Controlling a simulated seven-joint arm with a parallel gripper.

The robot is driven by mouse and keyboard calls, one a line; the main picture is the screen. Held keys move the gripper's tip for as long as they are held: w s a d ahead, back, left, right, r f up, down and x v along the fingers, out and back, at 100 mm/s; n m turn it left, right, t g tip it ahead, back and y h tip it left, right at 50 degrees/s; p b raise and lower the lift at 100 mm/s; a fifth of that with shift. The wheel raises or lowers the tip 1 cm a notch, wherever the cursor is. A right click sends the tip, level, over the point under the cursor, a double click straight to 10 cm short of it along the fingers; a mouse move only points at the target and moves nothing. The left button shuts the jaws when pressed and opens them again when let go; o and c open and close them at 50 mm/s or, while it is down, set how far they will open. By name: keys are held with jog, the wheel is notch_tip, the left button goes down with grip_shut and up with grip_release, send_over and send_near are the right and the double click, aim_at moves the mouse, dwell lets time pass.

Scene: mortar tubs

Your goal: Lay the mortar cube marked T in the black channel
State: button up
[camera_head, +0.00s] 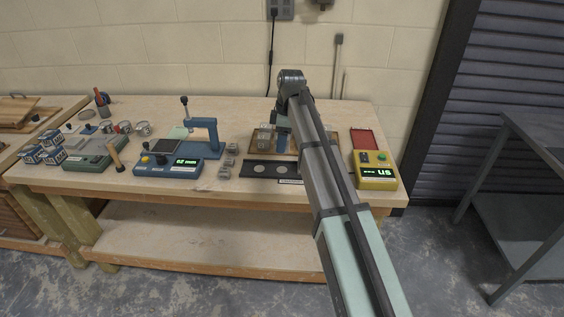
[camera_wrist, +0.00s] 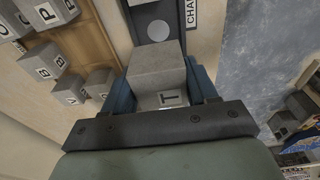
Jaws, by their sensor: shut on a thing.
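My gripper (camera_wrist: 164,92) is shut on a grey mortar cube (camera_wrist: 158,68) marked T, between its two blue fingers. The T label faces the wrist camera. Beyond the cube in the wrist view is the black channel (camera_wrist: 142,20), with one pale round spot showing; the cube hides part of it.
A wooden tray (camera_wrist: 60,32) holds several lettered cubes (camera_wrist: 68,90), including P and B, behind the channel. Small grey cubes (camera_head: 228,162) stand left of the channel. A blue device (camera_head: 168,163) is further left; a yellow meter (camera_head: 376,176) stands right.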

jog(key=shift+f, duration=3.8)
jog(key=shift+f, duration=0.6)
jog(key=o, duration=1.2)
jog(key=shift+o, duration=0.2)
jog(key=r, duration=0.4)
jog(key=d+r, duration=0.1)
jog(key=r, duration=0.8)
jog(key=shift+d+r, duration=0.1)
jog(key=shift+d, duration=0.15)
